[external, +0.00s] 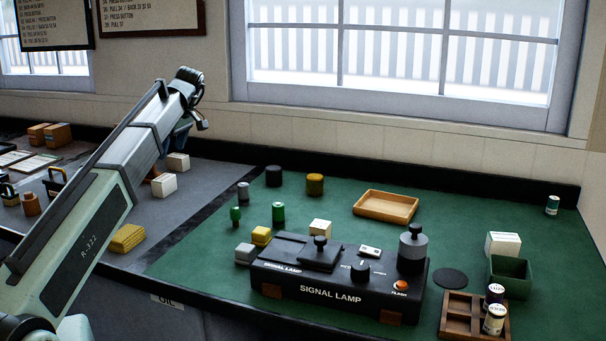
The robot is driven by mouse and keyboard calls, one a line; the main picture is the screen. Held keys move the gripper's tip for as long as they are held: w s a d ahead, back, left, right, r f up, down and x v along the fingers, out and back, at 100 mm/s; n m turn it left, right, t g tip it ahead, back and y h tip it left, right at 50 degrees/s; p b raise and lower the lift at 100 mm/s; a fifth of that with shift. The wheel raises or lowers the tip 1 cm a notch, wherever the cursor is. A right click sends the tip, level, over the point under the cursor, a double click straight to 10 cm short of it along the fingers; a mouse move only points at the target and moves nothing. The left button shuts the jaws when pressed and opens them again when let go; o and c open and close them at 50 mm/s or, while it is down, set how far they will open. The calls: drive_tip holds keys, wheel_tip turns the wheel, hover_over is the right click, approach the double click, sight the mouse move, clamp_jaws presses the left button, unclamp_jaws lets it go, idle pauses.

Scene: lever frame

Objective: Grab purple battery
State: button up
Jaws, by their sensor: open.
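The purple battery (495,291) looks like a small dark purple cylinder with a white label. It stands upright in the brown wooden compartment tray (452,327) at the front right. A yellow and white battery (493,321) stands just in front of it in the same tray. My gripper (200,124) is raised at the upper left, over the grey part of the bench, far from the tray. It is open, and I see nothing held in it. Its fingers are small and partly hidden by the wrist.
The black signal lamp box (330,291) with knobs stands left of the tray. A green open bin (511,277) and a white box (503,244) stand behind the tray. A wooden tray (386,207) lies farther back. Small cylinders and blocks stand at centre left. Green mat (470,215) is clear behind.

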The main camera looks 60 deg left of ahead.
drive_tip(key=c, duration=0.3)
drive_tip(key=w+d+m, duration=0.1)
drive_tip(key=w+d, duration=0.3)
drive_tip(key=w, duration=0.1)
drive_tip(key=w+d+m, duration=0.1)
drive_tip(key=w+d, duration=0.3)
drive_tip(key=w, duration=0.2)
drive_tip(key=w+d+m+t, duration=0.1)
drive_tip(key=w+d, duration=0.4)
drive_tip(key=shift+w+y, duration=0.35)
drive_tip(key=shift+y, duration=0.05)
drive_tip(key=w+d+m+t, duration=0.1)
drive_tip(key=w+d+m, duration=0.3)
drive_tip(key=w+d, duration=1.2)
wheel_tip(320, 180, up, 2)
drive_tip(key=r+m+t+h, duration=0.1)
drive_tip(key=m+h, duration=0.2)
drive_tip(key=h, duration=0.1)
hover_over(495, 287)
drive_tip(key=shift+f, duration=6.9)
